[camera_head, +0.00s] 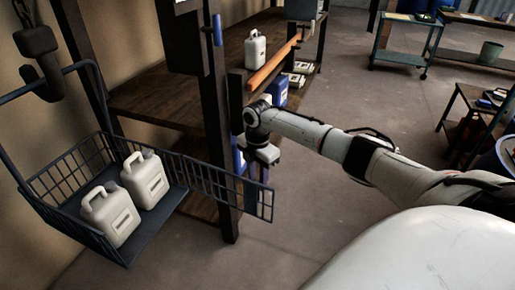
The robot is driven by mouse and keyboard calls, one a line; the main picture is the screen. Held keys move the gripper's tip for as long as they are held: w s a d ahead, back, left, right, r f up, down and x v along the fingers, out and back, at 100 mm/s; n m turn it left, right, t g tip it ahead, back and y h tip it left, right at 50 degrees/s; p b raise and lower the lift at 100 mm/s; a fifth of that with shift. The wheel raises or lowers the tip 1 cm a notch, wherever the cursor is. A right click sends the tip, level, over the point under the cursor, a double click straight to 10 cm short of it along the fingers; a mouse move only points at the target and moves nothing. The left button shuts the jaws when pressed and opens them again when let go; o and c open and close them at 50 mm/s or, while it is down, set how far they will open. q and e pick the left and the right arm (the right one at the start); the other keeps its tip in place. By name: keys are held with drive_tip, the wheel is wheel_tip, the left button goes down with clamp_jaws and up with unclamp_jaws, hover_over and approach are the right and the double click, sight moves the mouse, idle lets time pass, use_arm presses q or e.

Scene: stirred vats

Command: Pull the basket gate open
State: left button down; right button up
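The dark wire basket (60,187) hangs at the left with its flat tray floor showing. Its barred gate (225,188) sticks out to the right past the tray's corner, and the tray's near right side stands open. My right gripper (258,172) points down at the gate's top rail near its free end. Its fingertips are small and dark there, so I cannot tell whether they grip the rail. Two white jugs, one nearer (109,215) and one farther (146,180), stand upright on the tray. My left gripper is not in view.
A dark post (216,110) and wooden shelf (165,95) stand close behind the gate. A white jug (255,50), an orange bar (272,63) and a blue container (279,91) are by the shelving. Floor right of the gate is clear.

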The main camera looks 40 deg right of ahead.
wheel_tip(320, 180, up, 7)
drive_tip(key=shift+r, duration=0.15)
idle(0.6)
